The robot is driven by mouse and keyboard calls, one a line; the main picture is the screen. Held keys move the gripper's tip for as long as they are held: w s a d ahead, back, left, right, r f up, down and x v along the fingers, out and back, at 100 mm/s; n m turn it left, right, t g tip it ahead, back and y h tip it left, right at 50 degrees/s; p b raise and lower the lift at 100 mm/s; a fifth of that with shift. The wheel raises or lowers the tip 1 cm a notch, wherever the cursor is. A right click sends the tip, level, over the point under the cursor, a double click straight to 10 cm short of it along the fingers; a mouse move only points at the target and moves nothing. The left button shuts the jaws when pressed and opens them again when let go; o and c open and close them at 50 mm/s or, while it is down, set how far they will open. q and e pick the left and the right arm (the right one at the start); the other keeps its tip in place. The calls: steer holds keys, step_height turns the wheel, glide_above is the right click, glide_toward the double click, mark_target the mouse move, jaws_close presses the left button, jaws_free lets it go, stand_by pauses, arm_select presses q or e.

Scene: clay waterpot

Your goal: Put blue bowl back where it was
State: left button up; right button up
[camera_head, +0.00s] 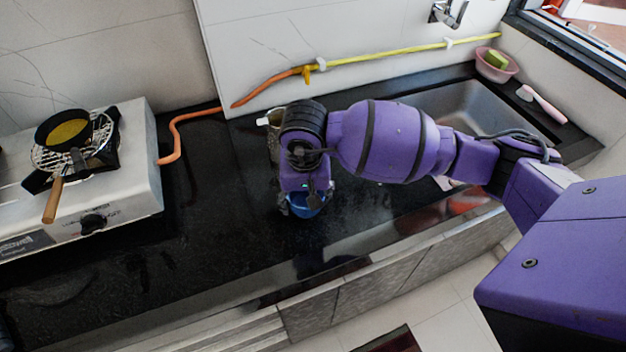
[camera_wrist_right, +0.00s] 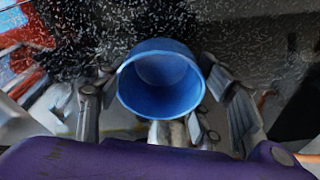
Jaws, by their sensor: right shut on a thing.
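The blue bowl (camera_head: 308,208) shows low under my right wrist in the head view, mostly hidden by the arm. In the right wrist view the bowl (camera_wrist_right: 160,85) sits between the two fingers, its round opening facing the camera. My right gripper (camera_head: 304,197) is shut on the bowl, over the black counter near its front edge. I cannot tell whether the bowl touches the counter. My left gripper is not in view.
A stove (camera_head: 130,185) with a black pan (camera_head: 62,130) stands at the left on the black counter (camera_head: 215,215). A partly hidden container (camera_head: 268,119) is behind my wrist. The sink (camera_head: 465,108) and a pink bowl (camera_head: 497,68) are at the right. Counter between stove and wrist is clear.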

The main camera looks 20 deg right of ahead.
mark_target(306, 205)
step_height(306, 205, down, 3)
steer(key=shift+r, duration=0.1)
steer(key=shift+s+f, duration=0.1)
steer(key=shift+f, duration=0.1)
steer(key=o, duration=0.8)
steer(key=shift+f, duration=0.1)
steer(key=o, duration=0.4)
steer(key=shift+o, duration=0.2)
